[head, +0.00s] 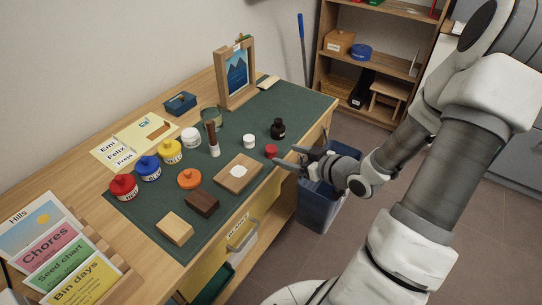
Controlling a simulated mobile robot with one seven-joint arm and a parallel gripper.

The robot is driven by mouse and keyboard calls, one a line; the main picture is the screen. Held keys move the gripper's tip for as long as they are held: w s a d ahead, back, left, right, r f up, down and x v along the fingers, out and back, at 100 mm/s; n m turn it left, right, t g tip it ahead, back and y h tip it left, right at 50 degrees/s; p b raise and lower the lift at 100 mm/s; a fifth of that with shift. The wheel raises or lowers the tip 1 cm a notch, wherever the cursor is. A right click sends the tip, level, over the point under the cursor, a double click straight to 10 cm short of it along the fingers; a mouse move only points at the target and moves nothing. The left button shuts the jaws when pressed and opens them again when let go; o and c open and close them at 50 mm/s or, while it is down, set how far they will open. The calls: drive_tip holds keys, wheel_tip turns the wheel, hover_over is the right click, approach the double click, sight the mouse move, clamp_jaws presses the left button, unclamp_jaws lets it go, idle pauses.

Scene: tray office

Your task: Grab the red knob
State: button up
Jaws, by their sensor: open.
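A small red knob (271,151) stands on the dark green mat (290,105) near the table's right edge. My gripper (285,155) is open just to the right of the knob, its fingers pointing left toward it. The lower finger reaches close below the knob; I cannot tell whether it touches. Nothing shows between the fingers. The knob's lower side is partly hidden.
A blue bin (317,210) is below the table edge.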

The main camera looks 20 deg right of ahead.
sight(273, 149)
drive_tip(key=b+x, duration=0.2)
drive_tip(key=x, duration=0.4)
drive_tip(key=shift+w+f, duration=0.1)
drive_tip(key=shift+w, duration=0.25)
clamp_jaws()
